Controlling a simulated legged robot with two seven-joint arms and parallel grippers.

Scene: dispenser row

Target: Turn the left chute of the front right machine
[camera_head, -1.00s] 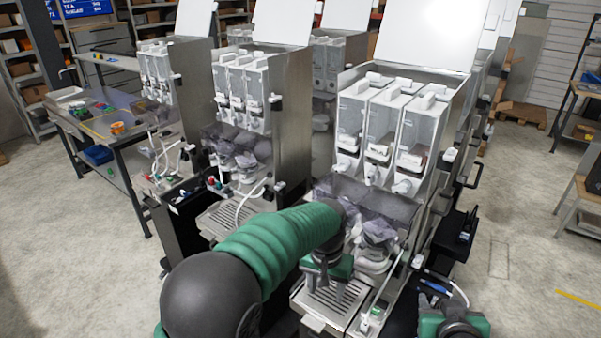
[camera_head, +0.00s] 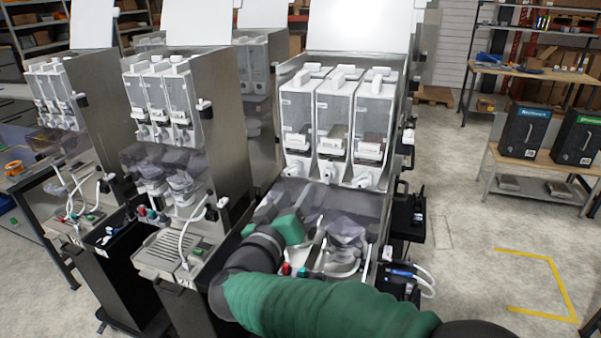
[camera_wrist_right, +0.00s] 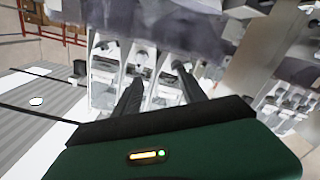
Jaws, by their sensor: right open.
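The front right machine (camera_head: 345,115) has three clear canisters side by side, each with a white chute below. Its left chute (camera_head: 293,169) shows under the left canister in the head view, and I cannot tell its exact turn. My right gripper (camera_head: 302,222) is below and in front of this chute, by the smoky mixing bowls. In the wrist view the right gripper (camera_wrist_right: 160,80) has its two dark fingers apart with nothing clearly held. White machine parts show beyond and between the fingers, blurred. Contact with the chute is not visible. My left gripper is out of view.
Another machine (camera_head: 165,110) stands close on the left, with a third farther left. A dark side shelf (camera_head: 408,215) and white hoses (camera_head: 425,280) are on the machine's right. The floor (camera_head: 470,230) to the right is open, up to a bench with dark boxes (camera_head: 525,130).

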